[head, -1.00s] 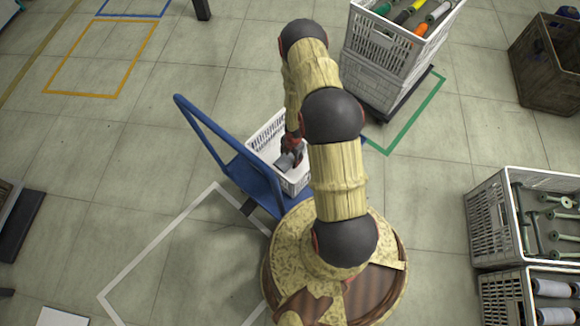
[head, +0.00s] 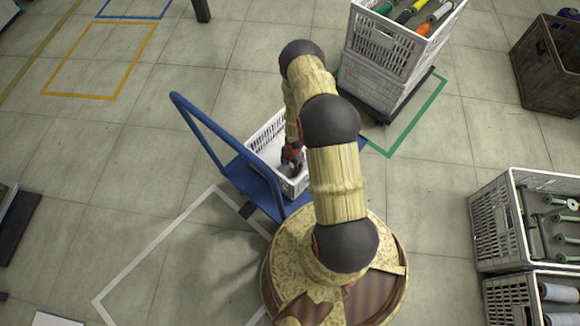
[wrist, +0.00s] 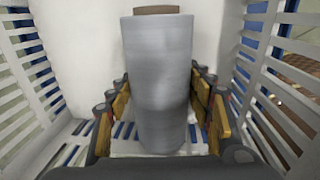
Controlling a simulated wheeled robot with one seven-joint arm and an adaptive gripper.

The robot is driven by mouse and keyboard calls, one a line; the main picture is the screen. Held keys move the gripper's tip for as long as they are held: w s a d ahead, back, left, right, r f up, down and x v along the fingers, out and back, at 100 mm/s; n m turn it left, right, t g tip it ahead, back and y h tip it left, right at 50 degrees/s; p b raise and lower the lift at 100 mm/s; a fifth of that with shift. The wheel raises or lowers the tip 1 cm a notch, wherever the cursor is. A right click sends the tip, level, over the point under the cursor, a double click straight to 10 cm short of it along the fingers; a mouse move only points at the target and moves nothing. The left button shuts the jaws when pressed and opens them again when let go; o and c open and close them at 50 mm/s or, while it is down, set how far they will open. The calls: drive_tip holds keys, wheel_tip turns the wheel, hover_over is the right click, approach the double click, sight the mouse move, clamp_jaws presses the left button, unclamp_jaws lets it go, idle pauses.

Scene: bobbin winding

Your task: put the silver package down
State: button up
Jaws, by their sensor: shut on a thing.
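The silver package (wrist: 157,88) is a smooth grey cylinder with a brown end, seen large in the middle of the wrist view. My gripper (wrist: 160,78) is shut on it, with yellow finger pads along both sides. In the head view my gripper (head: 291,158) is down inside a white slatted crate (head: 294,187), and the package is mostly hidden there. Slatted crate walls (wrist: 40,75) rise left and right of the package in the wrist view. Whether the package touches the crate floor I cannot tell.
The crate stands on a blue cart (head: 240,178) with a raised handle (head: 205,140) at its left. Stacked crates (head: 375,80) with coloured bobbins stand at the upper right. Crates of spools (head: 492,225) stand at the right. Open floor lies at the left.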

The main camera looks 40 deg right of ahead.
drive_tip(key=o, duration=1.4)
drive_tip(key=shift+f, duration=0.1)
drive_tip(key=shift+c, duration=0.2)
drive_tip(key=r+p, duration=0.1)
drive_tip(key=r, duration=0.3)
drive_tip(key=r+p, duration=0.2)
drive_tip(key=r, duration=0.2)
drive_tip(key=s+r+p, duration=0.1)
drive_tip(key=r, duration=0.3)
drive_tip(key=shift+d+r+p, duration=0.1)
drive_tip(key=shift+p, duration=0.3)
drive_tip(key=w+d+r+m, duration=0.1)
drive_tip(key=w+r+m, duration=0.1)
drive_tip(key=w+r, duration=0.35)
wheel_tip(320, 180, up, 34)
drive_tip(key=r+m+t+h, duration=0.1)
drive_tip(key=m+t+h, duration=0.15)
drive_tip(key=m, duration=0.55)
hover_over(292, 165)
drive_tip(key=w+a, duration=0.4)
drive_tip(key=w, duration=0.4)
drive_tip(key=s+a+r+m+t+y, duration=0.1)
drive_tip(key=s+a+r+m, duration=0.4)
drive_tip(key=s+a+r, duration=0.4)
drive_tip(key=s+a+r+m+t+y, duration=0.1)
drive_tip(key=s+a+r+m, duration=0.3)
drive_tip(key=s+a+r, duration=0.5)
drive_tip(key=s+r, duration=0.4)
drive_tip(key=shift+s+m, duration=0.15)
drive_tip(key=shift+m, duration=0.25)
